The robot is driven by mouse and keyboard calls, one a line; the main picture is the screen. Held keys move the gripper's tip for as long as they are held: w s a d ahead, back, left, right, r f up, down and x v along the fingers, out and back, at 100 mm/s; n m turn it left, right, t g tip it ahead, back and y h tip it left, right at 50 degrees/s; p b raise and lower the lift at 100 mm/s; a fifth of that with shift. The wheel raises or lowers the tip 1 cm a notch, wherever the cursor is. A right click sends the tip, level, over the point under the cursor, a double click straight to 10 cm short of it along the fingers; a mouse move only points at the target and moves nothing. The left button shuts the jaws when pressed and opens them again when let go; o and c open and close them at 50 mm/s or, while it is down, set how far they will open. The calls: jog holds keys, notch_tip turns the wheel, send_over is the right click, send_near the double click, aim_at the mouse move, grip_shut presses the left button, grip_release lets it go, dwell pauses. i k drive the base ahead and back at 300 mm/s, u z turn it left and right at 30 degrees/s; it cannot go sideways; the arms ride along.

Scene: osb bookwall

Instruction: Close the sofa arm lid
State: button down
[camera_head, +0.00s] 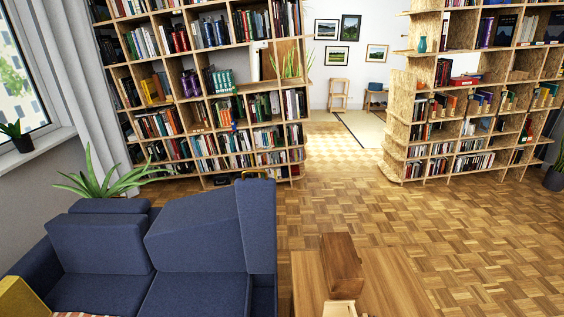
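A dark blue sofa (111,245) fills the lower left. At its right end a tall blue panel (257,228) stands up well above the seat, beside the right back cushion. It looks like the arm lid, raised and near upright. Below it the blue side of the right arm (264,299) runs down to the bottom edge of the picture. The inside of the arm and the hinge are hidden.
A wooden coffee table (307,283) with a brown wooden box (341,262) stands close to the right of the sofa arm. Bookshelves (203,128) line the back. The parquet floor (470,240) at right is clear. A green plant (110,182) is behind the sofa.

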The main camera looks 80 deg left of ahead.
aim_at(256, 199)
jog(key=i, duration=3.1)
jog(key=u, duration=3.15)
jog(key=i, duration=4)
jog(key=u, duration=1.35)
jog(key=i, duration=0.35)
jog(key=u, duration=1.35)
